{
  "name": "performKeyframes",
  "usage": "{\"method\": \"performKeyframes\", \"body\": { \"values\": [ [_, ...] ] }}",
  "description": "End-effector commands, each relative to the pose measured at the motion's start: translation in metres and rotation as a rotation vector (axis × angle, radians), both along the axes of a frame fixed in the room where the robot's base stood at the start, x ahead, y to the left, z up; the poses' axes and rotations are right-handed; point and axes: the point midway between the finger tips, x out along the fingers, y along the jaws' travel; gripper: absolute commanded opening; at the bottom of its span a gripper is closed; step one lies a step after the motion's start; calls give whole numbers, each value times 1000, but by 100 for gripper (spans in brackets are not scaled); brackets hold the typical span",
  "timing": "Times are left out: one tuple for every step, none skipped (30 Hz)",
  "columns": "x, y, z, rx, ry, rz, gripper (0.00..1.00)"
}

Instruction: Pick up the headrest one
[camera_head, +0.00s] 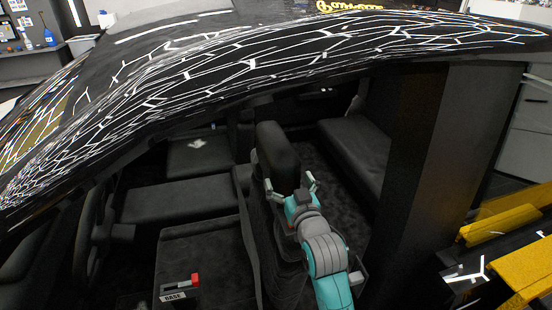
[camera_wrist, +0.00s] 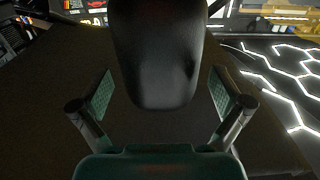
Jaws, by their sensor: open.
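The headrest (camera_head: 277,155) is a black, rounded pad on top of a dark seat back inside the car. In the wrist view the headrest (camera_wrist: 153,55) fills the upper middle. My gripper (camera_head: 291,187) reaches in from the lower right, close to the lower part of the headrest. In the wrist view my gripper (camera_wrist: 160,93) is open, with one finger on each side of the headrest's lower end and a visible gap on both sides. I cannot tell how deep the headrest sits between the fingers. The headrest's posts are not visible.
The car roof (camera_head: 250,70), with glowing hexagon reflections, arches above my arm. A dark door pillar (camera_head: 420,150) stands to the right. A small red-handled tool (camera_head: 181,283) lies on the front seat. Yellow equipment (camera_head: 505,225) is outside at right.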

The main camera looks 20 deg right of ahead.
Motion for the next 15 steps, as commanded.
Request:
{"method": "performKeyframes", "body": {
  "values": [
    [8,0,0,0,-1,0,100],
    [11,0,0,0,-1,0,100],
    [16,0,0,0,-1,0,100],
    [18,0,0,0,-1,0,100],
    [20,0,1,0,-2,0,100],
    [22,0,0,0,-1,0,100],
    [22,0,0,0,-1,0,100],
    [23,0,0,0,-1,0,100],
    [23,0,0,0,-1,0,100],
    [23,0,0,0,-1,0,100],
    [23,0,0,0,-1,0,100],
    [23,0,0,0,-1,0,100],
    [23,0,0,0,-1,0,100],
    [23,0,0,0,-1,0,98],
    [23,0,0,0,-1,0,88]
  ]
}}
